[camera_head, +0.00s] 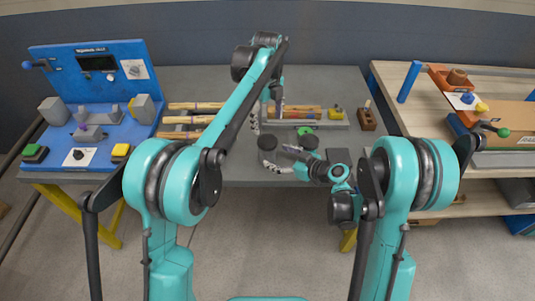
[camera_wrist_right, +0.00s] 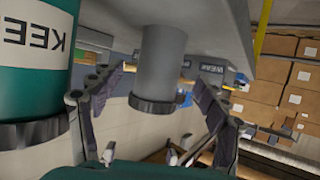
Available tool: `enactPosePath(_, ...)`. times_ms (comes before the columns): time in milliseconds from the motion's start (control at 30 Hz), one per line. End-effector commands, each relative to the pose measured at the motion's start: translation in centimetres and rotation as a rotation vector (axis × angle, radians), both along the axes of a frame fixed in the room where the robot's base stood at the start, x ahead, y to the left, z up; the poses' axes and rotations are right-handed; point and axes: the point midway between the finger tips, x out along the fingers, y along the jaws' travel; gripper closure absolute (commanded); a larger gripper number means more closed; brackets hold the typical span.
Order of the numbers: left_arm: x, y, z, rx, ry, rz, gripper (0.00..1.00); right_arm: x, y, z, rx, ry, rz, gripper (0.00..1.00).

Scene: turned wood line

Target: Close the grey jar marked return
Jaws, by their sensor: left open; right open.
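In the right wrist view, which is upside down, a plain grey jar (camera_wrist_right: 160,58) with a dark ribbed lid (camera_wrist_right: 154,105) stands between my right fingers. No "return" mark shows on it. I cannot tell whether the lid is tight. A teal jar (camera_wrist_right: 36,75) lettered "KEE", with a dark lid, is closer at the left. My right gripper (camera_head: 281,159) is open at the table's front edge. My left gripper (camera_head: 267,113) is open, above and behind the left lid.
A blue panel station (camera_head: 92,65) stands at the left of the grey table (camera_head: 335,82). Turned wood pieces (camera_head: 190,120) lie beside it. A grey tray (camera_head: 325,124) and a wooden block (camera_head: 367,119) are at the right. A wooden bench (camera_head: 400,78) with bins stands farther right.

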Motion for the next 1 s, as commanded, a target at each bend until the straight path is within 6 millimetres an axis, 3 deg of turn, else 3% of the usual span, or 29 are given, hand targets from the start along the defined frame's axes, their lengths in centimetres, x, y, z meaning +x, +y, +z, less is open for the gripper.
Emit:
enactPosePath(300, 0.0, 0.0, 0.0, 0.0, 0.0, 0.0, 0.24, 3.1, 3.4, -0.1, 0.0, 0.0, 0.001, 0.25)
enactPosePath(733, 0.0, 0.0, 0.0, 0.0, 0.0, 0.0, 0.24, 3.6, 3.8, -0.5, 0.0, 0.0, -0.001, 0.25)
enactPosePath(767, 0.0, 0.0, 0.0, 0.0, 0.0, 0.0, 0.24, 3.6, 3.8, -0.5, 0.0, 0.0, -0.001, 0.3)
enactPosePath(1000, 0.0, 0.0, 0.0, 0.0, 0.0, 0.0, 0.24, 3.6, 3.8, -0.5, -0.001, 0.0, -0.001, 0.94)
